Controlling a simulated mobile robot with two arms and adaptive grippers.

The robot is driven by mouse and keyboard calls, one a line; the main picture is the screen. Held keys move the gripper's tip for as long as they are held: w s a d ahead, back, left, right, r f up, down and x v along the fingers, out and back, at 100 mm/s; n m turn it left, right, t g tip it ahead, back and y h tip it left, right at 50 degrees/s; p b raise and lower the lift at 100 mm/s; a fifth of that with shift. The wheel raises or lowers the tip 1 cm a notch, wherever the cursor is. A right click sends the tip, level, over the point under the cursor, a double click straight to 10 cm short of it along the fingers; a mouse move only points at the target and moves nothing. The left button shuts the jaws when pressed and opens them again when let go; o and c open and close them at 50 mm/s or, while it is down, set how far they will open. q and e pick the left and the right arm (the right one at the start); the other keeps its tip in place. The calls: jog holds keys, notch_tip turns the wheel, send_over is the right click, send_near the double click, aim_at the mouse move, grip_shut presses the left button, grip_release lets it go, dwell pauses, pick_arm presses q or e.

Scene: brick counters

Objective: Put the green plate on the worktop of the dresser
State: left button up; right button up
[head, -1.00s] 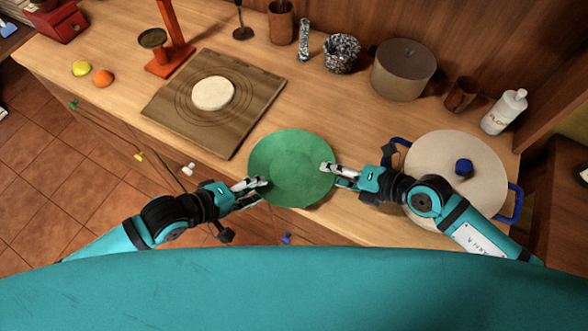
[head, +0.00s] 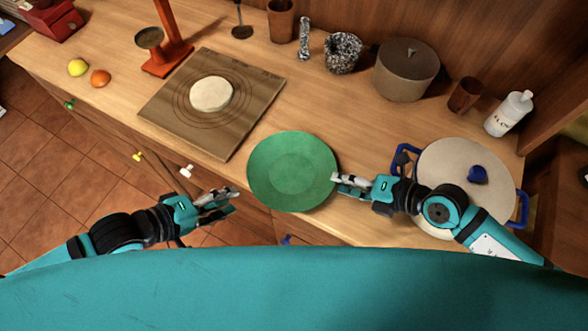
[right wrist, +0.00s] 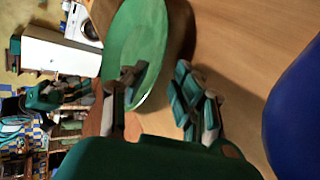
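The green plate (head: 291,171) lies on the wooden worktop (head: 350,150) of the dresser, at its front edge, just right of the pastry board. My left gripper (head: 236,200) is left of the plate, apart from it, over the front edge; its fingers are spread and empty. My right gripper (head: 337,180) is at the plate's right rim. In the right wrist view its fingers (right wrist: 160,85) stand wide apart, one overlapping the edge of the plate (right wrist: 137,50). I cannot tell whether that finger touches the plate.
A board (head: 240,115) with dough (head: 211,95) lies left of the plate. A large pot (head: 455,165) with blue handles stands to the right, behind my right forearm. A grey canister (head: 404,72), cups and a flour bottle (head: 508,113) line the back. Drawer knobs stick out in front.

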jog(key=v, duration=0.5)
jog(key=shift+a+r, duration=0.15)
jog(key=shift+r, duration=0.05)
jog(key=shift+s+r, duration=0.2)
jog(key=shift+r, duration=0.4)
pick_arm(q)
jog(key=shift+s+d+r, duration=0.2)
jog(key=shift+d, duration=0.1)
pick_arm(e)
jog(key=shift+w, duration=0.1)
pick_arm(q)
jog(key=shift+a, duration=0.1)
